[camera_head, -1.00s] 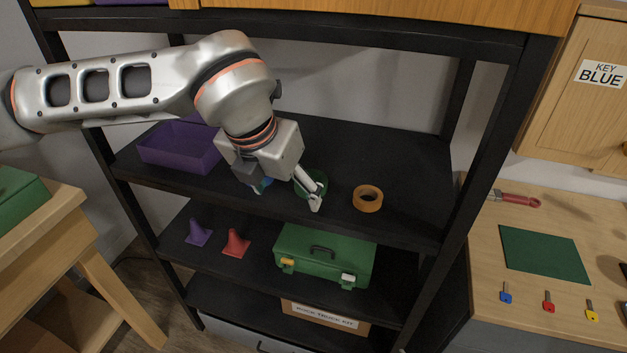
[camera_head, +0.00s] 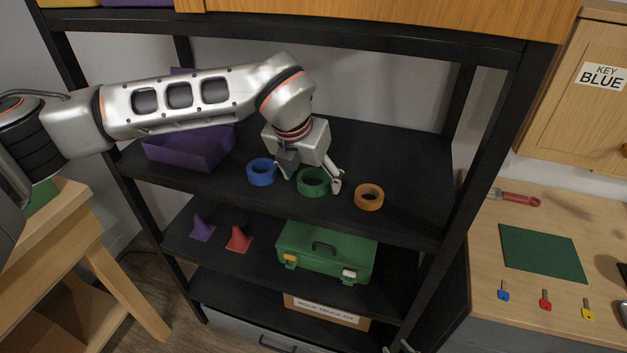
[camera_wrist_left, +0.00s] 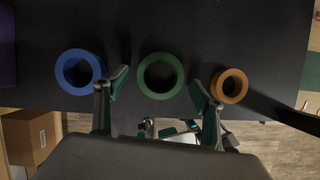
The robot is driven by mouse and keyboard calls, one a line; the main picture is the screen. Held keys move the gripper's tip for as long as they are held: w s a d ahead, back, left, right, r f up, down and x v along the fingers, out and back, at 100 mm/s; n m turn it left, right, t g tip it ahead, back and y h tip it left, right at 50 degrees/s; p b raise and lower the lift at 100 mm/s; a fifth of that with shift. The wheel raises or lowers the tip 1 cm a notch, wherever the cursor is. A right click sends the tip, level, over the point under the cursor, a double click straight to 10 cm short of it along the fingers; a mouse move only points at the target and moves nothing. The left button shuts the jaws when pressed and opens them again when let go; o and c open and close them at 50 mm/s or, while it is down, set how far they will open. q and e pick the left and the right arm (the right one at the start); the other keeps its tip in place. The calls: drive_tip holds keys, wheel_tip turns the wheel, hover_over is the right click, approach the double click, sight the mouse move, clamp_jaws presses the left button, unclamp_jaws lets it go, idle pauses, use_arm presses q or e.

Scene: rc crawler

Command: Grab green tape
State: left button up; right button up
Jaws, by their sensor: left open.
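The green tape (camera_head: 311,188) is a ring lying on the black shelf, between two other rings. In the left wrist view the green tape (camera_wrist_left: 160,57) lies ahead of the fingertips and midway between them. My left gripper (camera_head: 311,184) is open and points down at the shelf, with one finger to each side of the green tape. In the left wrist view my left gripper (camera_wrist_left: 160,80) shows its two fingers spread, with nothing held. Whether the fingers touch the tape cannot be told.
A blue tape (camera_head: 261,171) lies just left of the green one, close to a finger. An orange tape (camera_head: 369,197) lies to the right. A purple bin (camera_head: 188,150) stands farther left. Black shelf posts (camera_head: 474,150) and the board above frame the space.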

use_arm(q)
drive_tip(key=shift+w+f, duration=0.1)
drive_tip(key=shift+f, duration=0.15)
drive_tip(key=c, duration=1.2)
drive_tip(key=shift+r, duration=0.2)
